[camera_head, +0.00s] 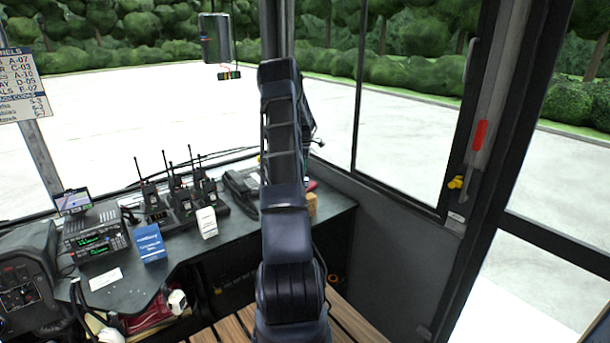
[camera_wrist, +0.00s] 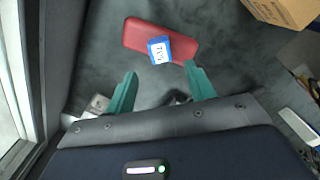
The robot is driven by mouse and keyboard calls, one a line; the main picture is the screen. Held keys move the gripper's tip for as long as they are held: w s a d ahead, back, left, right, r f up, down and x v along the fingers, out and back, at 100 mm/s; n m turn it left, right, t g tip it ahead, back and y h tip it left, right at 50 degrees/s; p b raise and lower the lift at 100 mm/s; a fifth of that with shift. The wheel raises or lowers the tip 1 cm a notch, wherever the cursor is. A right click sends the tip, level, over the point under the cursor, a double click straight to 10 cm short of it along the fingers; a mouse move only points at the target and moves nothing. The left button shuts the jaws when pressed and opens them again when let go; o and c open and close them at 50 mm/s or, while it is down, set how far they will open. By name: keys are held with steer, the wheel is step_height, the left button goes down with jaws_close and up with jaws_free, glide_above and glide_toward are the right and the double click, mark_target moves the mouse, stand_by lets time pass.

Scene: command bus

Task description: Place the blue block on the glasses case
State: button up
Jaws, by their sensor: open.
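The red glasses case (camera_wrist: 185,45) lies on the dark counter in the upper middle of the wrist view. A small blue block (camera_wrist: 159,49) with a white printed label lies over the middle of the case's near edge, apparently resting on it. My gripper (camera_wrist: 159,68) is open, with its teal fingers on either side of and short of the block, touching neither visibly. In the head view my arm hides the gripper and block; a bit of red, likely the case (camera_head: 312,185), shows beside the arm.
A cardboard box (camera_wrist: 285,10) stands right of the case; it also shows in the head view (camera_head: 311,207). A window post is close.

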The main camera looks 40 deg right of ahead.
steer(key=s+a+r+m+t, duration=0.1)
steer(key=s+a+r+m, duration=0.1)
steer(key=a+r, duration=1.3)
steer(key=s+a+r+m+t, duration=0.1)
steer(key=s+a+r, duration=0.3)
steer(key=a+r, duration=0.3)
steer(key=s+a+r+m, duration=0.1)
steer(key=s+a+r, duration=0.3)
steer(key=a, duration=0.4)
steer(key=s+a+r+m+t, duration=0.1)
steer(key=s+a+r+m, duration=0.25)
steer(key=s+a, duration=1.15)
steer(key=s+a+f, duration=0.1)
steer(key=s+a, duration=0.2)
steer(key=s, duration=0.4)
steer(key=s+a+f+m+t, duration=0.1)
steer(key=s+a+f, duration=0.1)
steer(key=s+a, duration=0.2)
steer(key=shift+s+t, duration=0.3)
steer(key=shift+s, duration=1.55)
steer(key=shift+m, duration=0.25)
